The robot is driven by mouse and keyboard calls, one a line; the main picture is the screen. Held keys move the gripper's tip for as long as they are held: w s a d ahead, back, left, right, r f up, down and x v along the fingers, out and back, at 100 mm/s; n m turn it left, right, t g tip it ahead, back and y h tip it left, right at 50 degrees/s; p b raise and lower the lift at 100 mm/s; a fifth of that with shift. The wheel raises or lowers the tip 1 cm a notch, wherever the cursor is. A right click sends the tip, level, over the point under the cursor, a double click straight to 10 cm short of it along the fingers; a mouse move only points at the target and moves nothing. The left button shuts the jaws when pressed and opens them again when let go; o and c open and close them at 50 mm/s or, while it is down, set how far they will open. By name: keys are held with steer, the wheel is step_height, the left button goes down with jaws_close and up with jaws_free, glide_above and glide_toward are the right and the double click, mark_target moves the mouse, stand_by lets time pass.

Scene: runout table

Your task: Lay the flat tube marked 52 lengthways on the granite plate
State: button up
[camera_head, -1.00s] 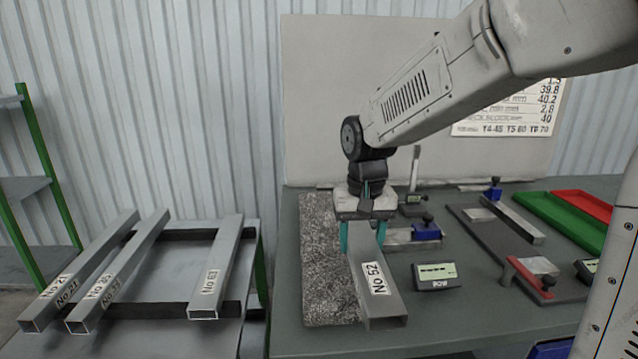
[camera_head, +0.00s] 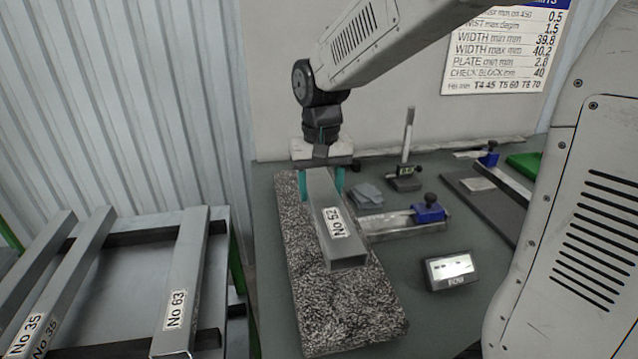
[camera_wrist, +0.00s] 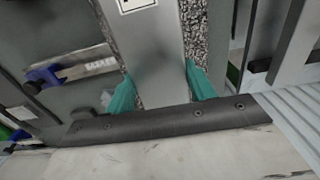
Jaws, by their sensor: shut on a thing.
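The flat grey tube marked 52 (camera_head: 328,232) is in my gripper (camera_head: 322,183), whose teal fingers are shut on its two sides near its far end. Its label faces up and its open near end points toward the camera. The tube lies over the speckled granite plate (camera_head: 345,303), running roughly along its length. I cannot tell whether the tube touches the plate or is held slightly above it. In the wrist view the tube (camera_wrist: 155,55) passes between the teal fingertips (camera_wrist: 158,85), with granite showing on both sides.
On the left, a rack (camera_head: 135,275) bears several tubes, one marked 63 (camera_head: 182,275). Right of the plate are a fixture with a blue clamp (camera_head: 428,212), a small display box (camera_head: 450,270) and an upright gauge (camera_head: 406,165). A limits sheet hangs on the back panel.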

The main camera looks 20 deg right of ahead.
steer(key=shift+f, duration=3.05)
steer(key=shift+f, duration=0.35)
steer(key=o, duration=1.5)
steer(key=shift+c, duration=0.2)
steer(key=shift+s, duration=0.1)
steer(key=shift+r, duration=3.85)
